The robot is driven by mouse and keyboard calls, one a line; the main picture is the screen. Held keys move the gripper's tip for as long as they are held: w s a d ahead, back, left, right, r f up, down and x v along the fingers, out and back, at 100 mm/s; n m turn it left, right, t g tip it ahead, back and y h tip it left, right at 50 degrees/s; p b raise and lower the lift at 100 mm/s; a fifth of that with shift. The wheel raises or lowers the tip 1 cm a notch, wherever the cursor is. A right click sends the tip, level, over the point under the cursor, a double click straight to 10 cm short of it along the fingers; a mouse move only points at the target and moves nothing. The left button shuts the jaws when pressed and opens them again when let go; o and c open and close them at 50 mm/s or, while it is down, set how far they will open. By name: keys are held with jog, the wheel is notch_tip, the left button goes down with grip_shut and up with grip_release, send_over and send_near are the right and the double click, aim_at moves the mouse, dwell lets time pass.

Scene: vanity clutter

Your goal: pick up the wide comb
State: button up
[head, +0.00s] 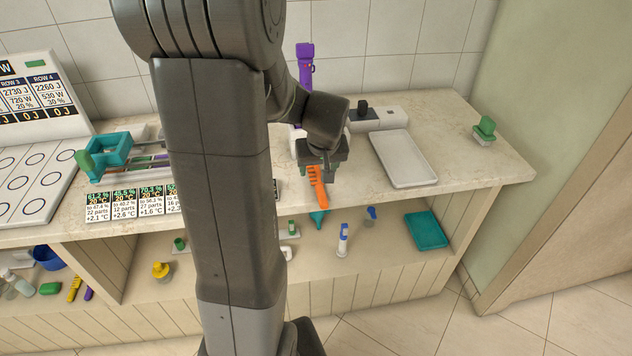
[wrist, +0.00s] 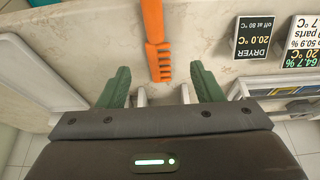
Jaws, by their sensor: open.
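The orange comb (head: 317,187) with widely spaced teeth is at the front part of the counter in the head view, just below my gripper (head: 318,167). In the wrist view the comb (wrist: 153,30) runs down from the top edge, with its toothed end reaching between the two green fingertips of my gripper (wrist: 159,75). The fingers are open, with a gap on each side of the comb. Nothing is held. The head view shows the comb's far end partly hidden by my gripper.
A white tray (head: 404,160) lies on the counter (head: 455,150) to the right. A purple device (head: 305,70) stands behind my gripper. A teal holder (head: 108,150) and printed cards (head: 125,206) are to the left.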

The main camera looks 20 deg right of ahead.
aim_at(317, 181)
jog(key=shift+p+x, duration=0.3)
jog(key=shift+x, duration=3.15)
jog(key=shift+d, duration=0.1)
jog(key=shift+s, duration=0.1)
jog(key=c, duration=1.1)
